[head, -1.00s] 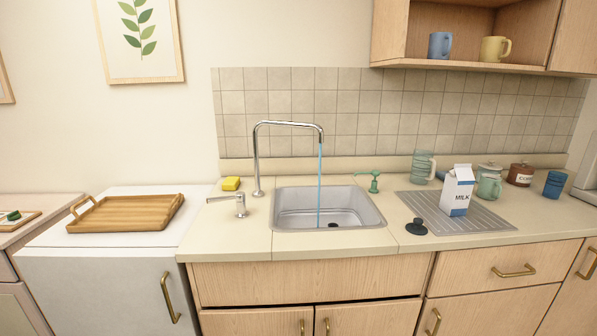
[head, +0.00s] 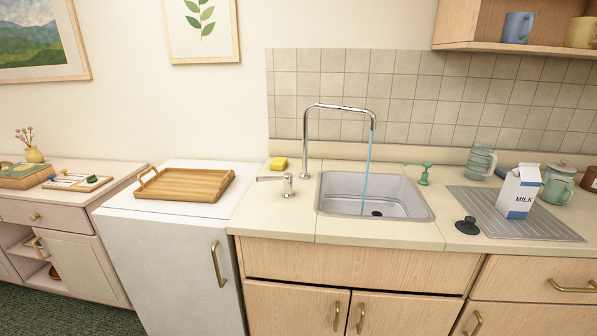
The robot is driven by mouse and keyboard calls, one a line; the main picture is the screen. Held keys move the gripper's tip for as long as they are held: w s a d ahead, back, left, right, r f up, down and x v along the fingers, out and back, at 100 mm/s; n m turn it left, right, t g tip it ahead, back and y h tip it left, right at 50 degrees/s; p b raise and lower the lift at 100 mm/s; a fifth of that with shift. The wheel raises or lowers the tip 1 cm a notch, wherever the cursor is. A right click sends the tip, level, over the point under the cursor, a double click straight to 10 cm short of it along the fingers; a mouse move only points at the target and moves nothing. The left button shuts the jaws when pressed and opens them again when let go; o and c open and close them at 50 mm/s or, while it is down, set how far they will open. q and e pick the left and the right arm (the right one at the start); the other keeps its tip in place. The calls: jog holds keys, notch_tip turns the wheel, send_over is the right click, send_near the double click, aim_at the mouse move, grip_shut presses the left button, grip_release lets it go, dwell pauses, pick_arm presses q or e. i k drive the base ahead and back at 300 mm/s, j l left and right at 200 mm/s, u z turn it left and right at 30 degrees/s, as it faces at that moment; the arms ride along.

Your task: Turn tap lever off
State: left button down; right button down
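The chrome tap (head: 308,133) rises behind the sink and arches to the right. A blue stream of water (head: 367,165) runs from its spout into the steel sink (head: 335,193). A separate chrome lever (head: 287,183) stands on the counter left of the sink, its handle pointing left. Neither of my grippers is in the head view.
A wooden tray (head: 185,187) lies on the white cabinet to the left. A yellow sponge (head: 278,163), a green dispenser (head: 424,174), a black stopper (head: 467,225) and a milk carton (head: 518,192) stand around the sink. The counter's front edge is clear.

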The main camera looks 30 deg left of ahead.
aim_at(287, 177)
jog(key=j+u, duration=0.1)
jog(key=j, duration=0.6)
jog(key=i+j, duration=0.15)
jog(key=j, duration=0.55)
jog(key=k+j+u, duration=0.05)
